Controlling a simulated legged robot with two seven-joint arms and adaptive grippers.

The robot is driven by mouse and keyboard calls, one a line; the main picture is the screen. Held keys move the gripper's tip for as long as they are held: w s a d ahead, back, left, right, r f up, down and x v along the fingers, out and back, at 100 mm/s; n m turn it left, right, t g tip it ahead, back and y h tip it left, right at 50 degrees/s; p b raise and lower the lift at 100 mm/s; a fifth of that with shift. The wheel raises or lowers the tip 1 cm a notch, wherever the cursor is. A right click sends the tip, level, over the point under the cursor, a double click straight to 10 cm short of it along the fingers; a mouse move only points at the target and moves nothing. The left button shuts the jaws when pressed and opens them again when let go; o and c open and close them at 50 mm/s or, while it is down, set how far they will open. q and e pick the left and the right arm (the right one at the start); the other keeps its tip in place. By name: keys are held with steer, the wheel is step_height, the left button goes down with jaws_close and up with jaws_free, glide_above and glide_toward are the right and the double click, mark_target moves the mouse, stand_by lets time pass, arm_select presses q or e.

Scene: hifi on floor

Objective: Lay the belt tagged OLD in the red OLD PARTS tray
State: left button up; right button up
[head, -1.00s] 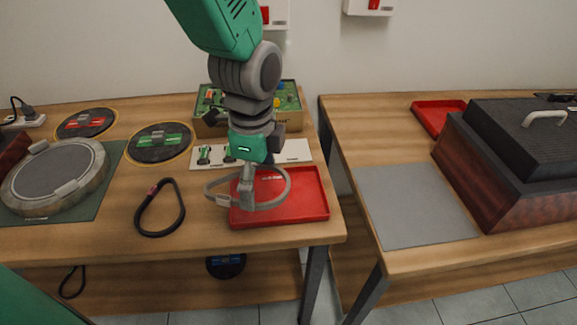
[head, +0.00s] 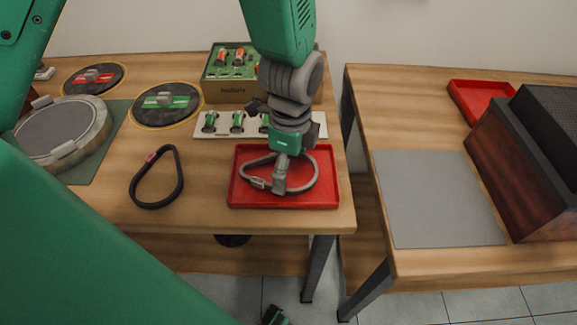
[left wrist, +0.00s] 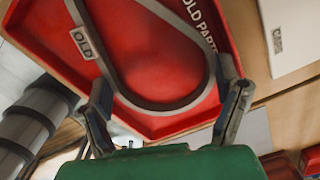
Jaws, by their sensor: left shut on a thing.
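The grey belt (head: 312,187) with a white OLD tag shows as a loop within the outline of the red OLD PARTS tray (head: 333,205). My left gripper (head: 280,190) points down over the tray and is shut on the belt's near side. In the left wrist view the belt (left wrist: 112,50), its OLD tag (left wrist: 85,43) and the tray lettering show between and beyond my left fingers (left wrist: 165,105). I cannot tell whether the belt touches the tray floor. My right gripper is not clearly in view.
A black belt (head: 133,188) with a red mark lies left of the tray. A round grey platter (head: 62,132), two reel-like discs and a white parts card (head: 208,131) are behind. A grey mat (head: 435,200) and another red tray (head: 480,98) lie on the right bench, across a gap.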

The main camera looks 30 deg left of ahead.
arm_select(q)
steer(key=d, duration=0.3)
steer(key=shift+w, duration=0.15)
steer(key=shift+f, duration=0.1)
steer(key=o, duration=0.6)
steer(key=shift+a+f, duration=0.15)
steer(key=shift+a, duration=0.2)
steer(key=shift+o, duration=0.3)
steer(key=shift+a+f, duration=0.15)
steer(key=shift+a, duration=1.05)
steer(key=shift+d, duration=0.7)
steer(key=shift+d+r, duration=0.2)
steer(key=shift+d, duration=0.3)
steer(key=shift+a+f, duration=0.1)
steer(key=shift+a, duration=0.85)
steer(key=r, duration=0.2)
steer(key=d+r+p, duration=0.1)
steer(key=r, duration=0.4)
steer(key=shift+d+r+p, duration=0.2)
steer(key=shift+d+p, duration=0.1)
steer(key=shift+p, duration=0.1)
steer(key=shift+a+r+p, duration=0.1)
steer(key=shift+r+p, duration=0.4)
steer(key=shift+r, duration=2)
arm_select(e)
steer(key=shift+d+r, duration=0.95)
